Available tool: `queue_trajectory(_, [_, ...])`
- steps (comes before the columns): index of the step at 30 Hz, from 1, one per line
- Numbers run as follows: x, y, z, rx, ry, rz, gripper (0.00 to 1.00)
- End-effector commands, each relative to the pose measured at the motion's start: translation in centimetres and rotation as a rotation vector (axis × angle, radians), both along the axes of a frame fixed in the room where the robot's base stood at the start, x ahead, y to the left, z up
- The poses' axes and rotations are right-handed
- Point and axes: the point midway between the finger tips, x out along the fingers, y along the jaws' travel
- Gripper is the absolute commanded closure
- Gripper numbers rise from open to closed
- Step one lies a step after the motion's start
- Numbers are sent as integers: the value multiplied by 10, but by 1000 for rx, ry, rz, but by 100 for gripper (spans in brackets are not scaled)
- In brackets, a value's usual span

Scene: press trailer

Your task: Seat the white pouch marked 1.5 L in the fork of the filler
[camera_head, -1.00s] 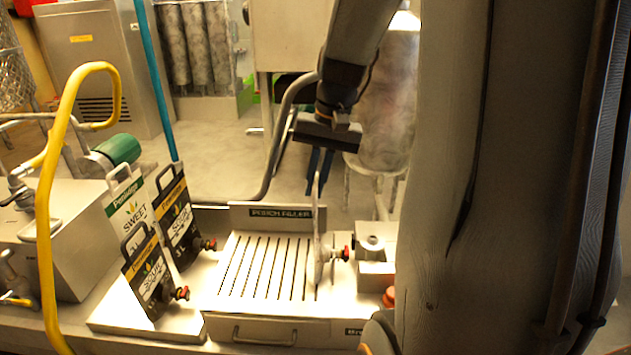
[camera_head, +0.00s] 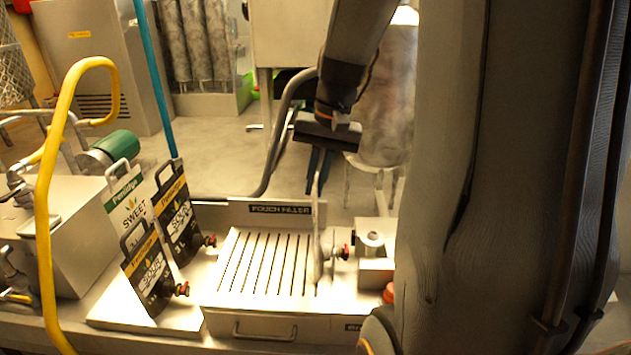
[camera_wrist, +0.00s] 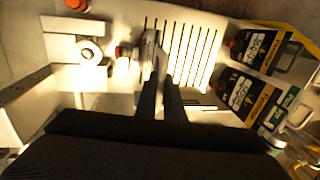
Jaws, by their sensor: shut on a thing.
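My gripper (camera_head: 320,172) is shut on the handle of a pale pouch (camera_head: 318,262), which hangs upright and edge-on to the head camera. Its label faces away, so I cannot read the size. Its red-capped spout (camera_head: 343,252) points right, toward the filler's block (camera_head: 374,262) with its round fitting. In the wrist view the gripper (camera_wrist: 160,85) covers part of the pouch (camera_wrist: 149,48), and the red cap lies just left, a small gap from the fitting (camera_wrist: 88,55). The fork itself is not clearly visible. The pouch's bottom is at the slotted plate (camera_head: 262,268); contact is unclear.
On the left stand a white SWEET pouch (camera_head: 128,200) and two black pouches (camera_head: 179,222) (camera_head: 147,275), the black ones with red-capped spouts. A red button (camera_wrist: 76,3) is beyond the fitting. The slotted plate's left part is clear.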

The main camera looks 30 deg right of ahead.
Motion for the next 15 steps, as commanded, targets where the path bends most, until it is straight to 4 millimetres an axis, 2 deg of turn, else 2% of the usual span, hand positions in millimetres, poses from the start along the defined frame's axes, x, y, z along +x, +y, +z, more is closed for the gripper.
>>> queue_trajectory(9, [0,0,-2,0,0,0,100])
queue_trajectory(10, [0,0,-2,0,0,0,88])
queue_trajectory(13, [0,0,-2,0,0,0,71])
queue_trajectory(15, [0,0,-2,0,0,0,70])
